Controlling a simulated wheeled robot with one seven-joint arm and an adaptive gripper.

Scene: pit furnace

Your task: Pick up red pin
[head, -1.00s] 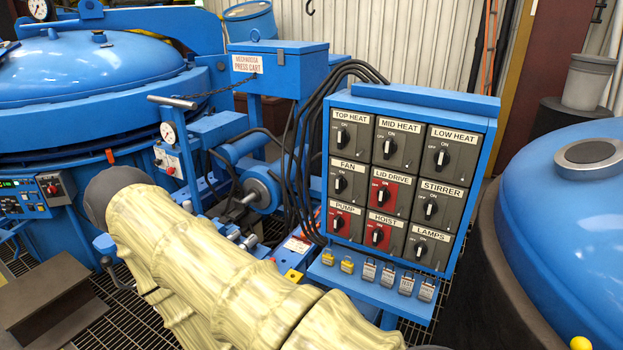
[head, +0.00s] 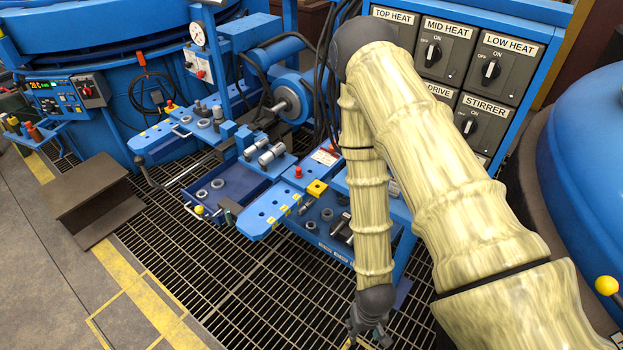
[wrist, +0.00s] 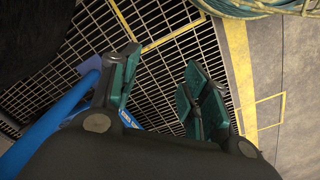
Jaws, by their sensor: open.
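My gripper (head: 368,335) hangs low over the floor grating at the bottom of the head view. In the wrist view my gripper (wrist: 160,70) has its two green-padded fingers apart, with only grating between them. I cannot tell for sure which thing is the red pin. Small red-topped pieces show on the blue bench, one at its left end (head: 170,105) and one near the yellow block (head: 298,172). A red piece (head: 34,132) also stands on a small blue shelf at the far left. No red piece shows in the wrist view.
The blue bench (head: 262,218) stands left of my arm, with fittings and rings on it. My arm partly covers the switch panel (head: 490,70). A blue lid (head: 590,180) is at the right.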

